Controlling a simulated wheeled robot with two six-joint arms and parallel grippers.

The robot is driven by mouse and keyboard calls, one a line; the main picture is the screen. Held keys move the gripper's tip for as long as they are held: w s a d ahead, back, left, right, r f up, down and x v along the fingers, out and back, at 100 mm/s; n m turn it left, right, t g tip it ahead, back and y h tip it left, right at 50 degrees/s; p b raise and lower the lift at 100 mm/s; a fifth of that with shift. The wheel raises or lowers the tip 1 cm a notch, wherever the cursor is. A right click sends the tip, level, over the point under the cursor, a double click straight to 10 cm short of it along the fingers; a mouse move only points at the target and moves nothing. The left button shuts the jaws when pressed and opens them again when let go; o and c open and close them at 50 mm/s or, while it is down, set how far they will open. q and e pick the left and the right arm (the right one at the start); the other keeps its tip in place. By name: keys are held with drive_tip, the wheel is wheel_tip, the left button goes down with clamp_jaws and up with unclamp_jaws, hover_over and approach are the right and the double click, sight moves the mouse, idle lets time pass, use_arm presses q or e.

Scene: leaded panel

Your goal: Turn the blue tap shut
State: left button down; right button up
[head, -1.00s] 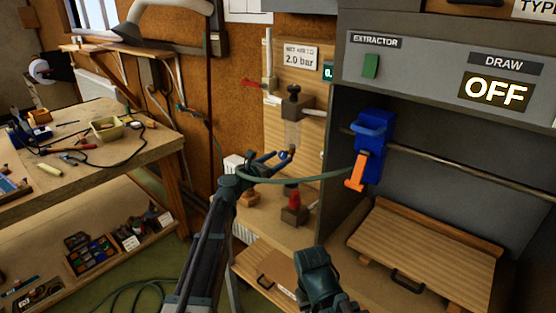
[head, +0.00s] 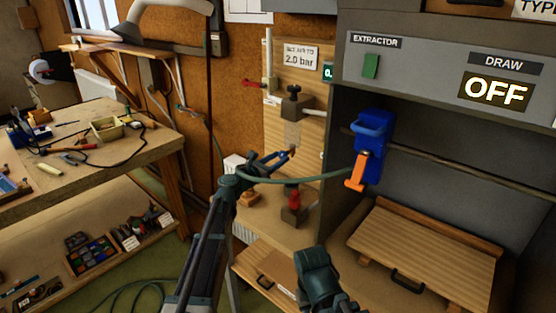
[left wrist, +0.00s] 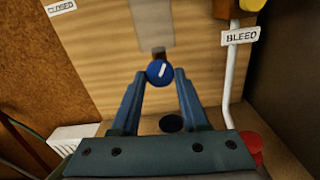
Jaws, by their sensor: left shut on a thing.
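The blue tap (left wrist: 160,73) is a round blue knob with a short white mark that slants slightly from upper right to lower left. It sits in front of the wooden board, directly between the fingertips of my left gripper (left wrist: 160,78). The fingers are shut on its two sides. In the head view my left gripper (head: 288,153) reaches the board from the left, and the fingers mostly hide the tap. A "CLOSED" label (left wrist: 61,7) is at upper left in the left wrist view. The fingers of my right gripper do not show.
A red-topped fitting (head: 293,207) stands below the left gripper. A "BLEED" label (left wrist: 241,36) hangs on a white pipe at right. A dark valve block (head: 292,103) is above. A green hose (head: 310,179) passes close behind the wrist, towards the blue holder (head: 374,140).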

use_arm(q)
drive_tip(key=m, duration=1)
drive_tip(key=shift+m, duration=0.4)
idle(0.4)
drive_tip(key=shift+c, duration=2.2)
unclamp_jaws()
drive_tip(key=shift+a, duration=0.1)
drive_tip(key=v, duration=1.3)
drive_tip(key=shift+s+a, duration=0.25)
drive_tip(key=shift+s, duration=0.05)
drive_tip(key=shift+d+m, duration=0.1)
drive_tip(key=shift+m, duration=0.2)
